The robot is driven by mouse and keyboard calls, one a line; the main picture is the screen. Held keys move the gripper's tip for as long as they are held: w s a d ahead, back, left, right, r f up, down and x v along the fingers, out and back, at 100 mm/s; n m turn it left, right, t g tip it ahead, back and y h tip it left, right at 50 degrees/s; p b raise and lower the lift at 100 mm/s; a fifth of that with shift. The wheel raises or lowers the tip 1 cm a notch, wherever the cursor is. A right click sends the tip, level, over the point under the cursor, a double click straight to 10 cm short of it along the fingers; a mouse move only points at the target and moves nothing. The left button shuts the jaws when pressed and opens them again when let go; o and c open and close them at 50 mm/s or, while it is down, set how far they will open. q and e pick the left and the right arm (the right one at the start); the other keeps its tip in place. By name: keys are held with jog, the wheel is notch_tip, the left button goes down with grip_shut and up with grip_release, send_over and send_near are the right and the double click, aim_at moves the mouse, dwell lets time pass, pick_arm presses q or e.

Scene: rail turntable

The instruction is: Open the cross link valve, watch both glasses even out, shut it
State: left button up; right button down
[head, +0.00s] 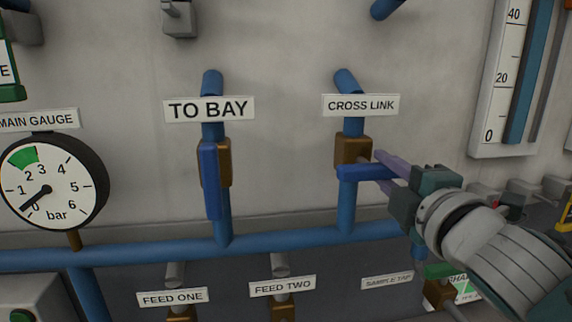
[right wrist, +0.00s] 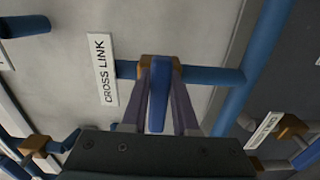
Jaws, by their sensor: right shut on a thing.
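The cross link valve (head: 352,151) is a brown body on a vertical blue pipe, under its CROSS LINK label (head: 361,105). Its blue lever (head: 356,173) points right, crosswise to the pipe. My right gripper (head: 384,170) has its purple fingers on either side of this lever and is shut on it. In the right wrist view the lever (right wrist: 158,95) lies between the two fingers (right wrist: 160,100). One sight glass (head: 520,75) with a 0, 20, 40 scale shows at the upper right, its blue column running past the top edge. A second glass is not clearly seen. My left gripper is out of view.
The TO BAY valve (head: 222,160) stands to the left, its blue lever along the pipe. The main gauge (head: 52,185) reads near 0 bar. A blue header pipe (head: 290,241) runs below, with FEED ONE (head: 172,298) and FEED TWO (head: 282,286) labels under it.

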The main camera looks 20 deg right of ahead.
jog(key=c, duration=0.7)
grip_release()
jog(key=b+v, duration=0.3)
jog(key=v, duration=0.7)
jog(key=shift+a, duration=0.1)
jog(key=shift+f, duration=0.1)
